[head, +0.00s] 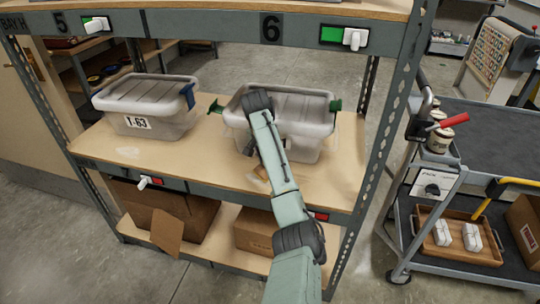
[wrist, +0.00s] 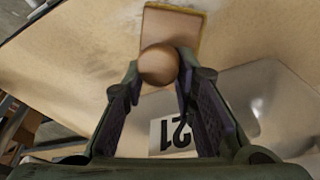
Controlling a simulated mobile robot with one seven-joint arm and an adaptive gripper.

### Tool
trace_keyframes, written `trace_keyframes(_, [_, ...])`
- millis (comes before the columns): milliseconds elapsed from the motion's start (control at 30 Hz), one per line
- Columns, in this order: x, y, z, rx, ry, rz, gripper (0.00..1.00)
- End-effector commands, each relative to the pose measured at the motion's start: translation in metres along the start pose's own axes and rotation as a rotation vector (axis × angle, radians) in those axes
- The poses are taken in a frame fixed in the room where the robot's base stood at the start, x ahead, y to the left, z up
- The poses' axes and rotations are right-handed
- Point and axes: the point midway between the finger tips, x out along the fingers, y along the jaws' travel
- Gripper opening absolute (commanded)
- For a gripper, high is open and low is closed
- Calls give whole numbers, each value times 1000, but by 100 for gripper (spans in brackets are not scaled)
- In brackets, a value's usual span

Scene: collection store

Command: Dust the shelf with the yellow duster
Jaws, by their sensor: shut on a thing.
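My gripper (wrist: 158,75) is shut on the round brown knob (wrist: 158,64) of a flat, square tan pad with yellowish edges, which I take for the duster (wrist: 172,28). The pad lies at or just above the tan shelf board (wrist: 80,50); contact is not clear. In the head view my arm reaches over the middle shelf (head: 190,160), and a bit of the duster (head: 262,171) shows beside it. Pale dusty patches (head: 130,153) show on the board.
A lidded grey bin (head: 145,100) labelled T-63 stands at the shelf's left. Another grey bin (head: 305,105) with green clips stands right, behind my arm; its label (wrist: 172,136) shows in the wrist view. Cardboard boxes (head: 165,205) sit below. A cart (head: 490,130) stands at right.

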Motion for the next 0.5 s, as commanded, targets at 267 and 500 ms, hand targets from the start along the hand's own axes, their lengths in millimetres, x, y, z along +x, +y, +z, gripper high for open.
trace_keyframes(267, [-5, 6, 12, 1, 1, 0, 0])
trace_keyframes(500, [-10, 13, 25, 0, 4, 0, 0])
